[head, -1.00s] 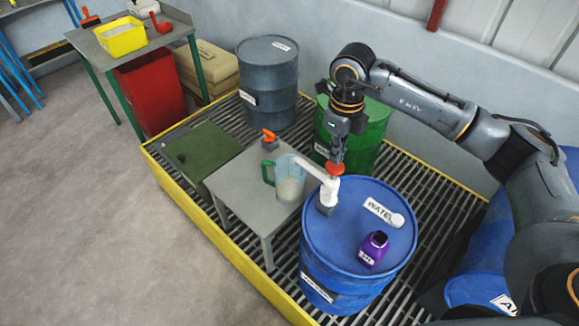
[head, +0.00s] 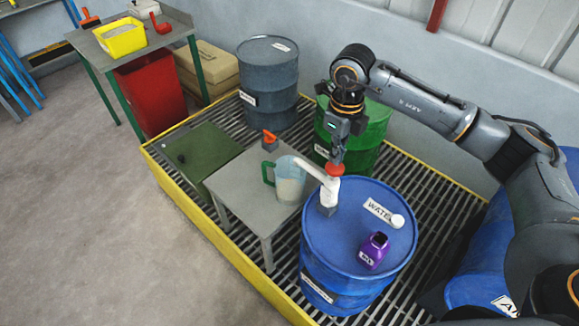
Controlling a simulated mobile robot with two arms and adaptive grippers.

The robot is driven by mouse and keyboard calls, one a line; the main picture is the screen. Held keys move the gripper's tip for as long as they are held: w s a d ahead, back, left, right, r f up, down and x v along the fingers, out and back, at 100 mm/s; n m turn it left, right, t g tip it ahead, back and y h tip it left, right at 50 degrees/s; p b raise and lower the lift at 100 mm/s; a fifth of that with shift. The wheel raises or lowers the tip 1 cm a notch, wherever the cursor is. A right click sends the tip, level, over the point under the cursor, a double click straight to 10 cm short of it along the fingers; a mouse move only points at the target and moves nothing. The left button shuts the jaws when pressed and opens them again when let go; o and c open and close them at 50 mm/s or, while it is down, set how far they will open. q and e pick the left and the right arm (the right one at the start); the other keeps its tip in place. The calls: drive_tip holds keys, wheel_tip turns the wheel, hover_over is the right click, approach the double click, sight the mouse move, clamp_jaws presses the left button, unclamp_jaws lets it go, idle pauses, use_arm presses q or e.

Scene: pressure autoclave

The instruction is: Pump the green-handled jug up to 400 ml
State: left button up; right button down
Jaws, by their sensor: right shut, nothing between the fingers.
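The jug (head: 290,184) with a green handle (head: 268,173) stands upright on a small grey table. It is clear and holds some pale liquid; its level marks are too small to read. A white hand pump (head: 329,192) with a red-orange top (head: 334,169) stands on the blue drum (head: 347,232) labelled WATER. Its spout reaches left over the jug. My right gripper (head: 338,160) is shut and empty, pointing down right at the pump's top, seemingly touching it. My left gripper is not in view.
A purple bottle (head: 374,250) and a white cap (head: 397,221) are on the blue drum. Green (head: 375,140) and dark grey (head: 268,80) drums stand behind. A yellow-edged grating (head: 215,240) lies below.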

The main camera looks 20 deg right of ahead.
sight(335, 167)
drive_tip(key=shift+f, duration=0.2)
drive_tip(key=shift+f+b, duration=2.25)
drive_tip(key=shift+f, duration=0.15)
drive_tip(key=shift+r+p, duration=1.45)
drive_tip(key=shift+r, duration=1.15)
drive_tip(key=shift+f, duration=0.1)
drive_tip(key=shift+f+b, duration=2.1)
drive_tip(key=shift+f, duration=0.3)
drive_tip(key=shift+r+p, duration=1.4)
drive_tip(key=shift+r, duration=1.1)
